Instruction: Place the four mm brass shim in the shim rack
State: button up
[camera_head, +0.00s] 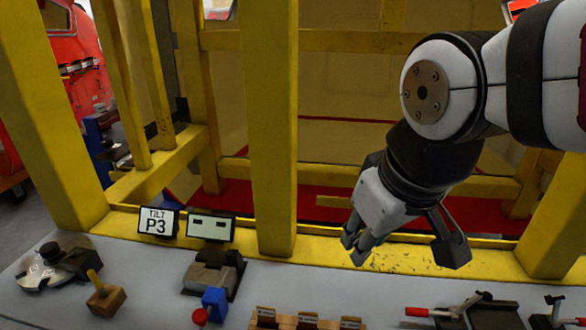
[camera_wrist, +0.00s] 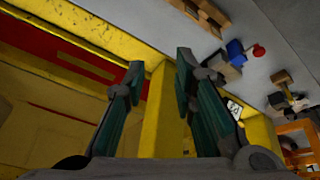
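My gripper (camera_head: 405,246) hangs over the yellow rail behind the grey bench in the head view. Its fingers are spread, and the wrist view shows an empty gap between the fingertips (camera_wrist: 160,66). A low wooden rack with small labels, seemingly the shim rack (camera_head: 306,320), stands at the front edge of the head view, left of and nearer than my gripper. Its lower part is cut off. A wooden piece, likely the same rack (camera_wrist: 203,14), shows at the top of the wrist view. I cannot make out the four mm brass shim in either view.
Yellow posts (camera_head: 270,130) and rails rise behind the bench (camera_head: 150,275). A "TILT P3" sign (camera_head: 158,222) and a small display (camera_head: 211,227) stand on the left. A blue block (camera_head: 214,303), a red knob (camera_head: 200,317) and a red-handled clamp (camera_head: 460,308) stand along the front.

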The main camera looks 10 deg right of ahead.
jog(key=s+m, duration=0.1)
jog(key=s+d+r+m, duration=0.1)
jog(key=s+d+t, duration=0.1)
jog(key=shift+s+r+m, duration=0.25)
jog(key=shift+s+m, duration=0.05)
jog(key=shift+m, duration=0.1)
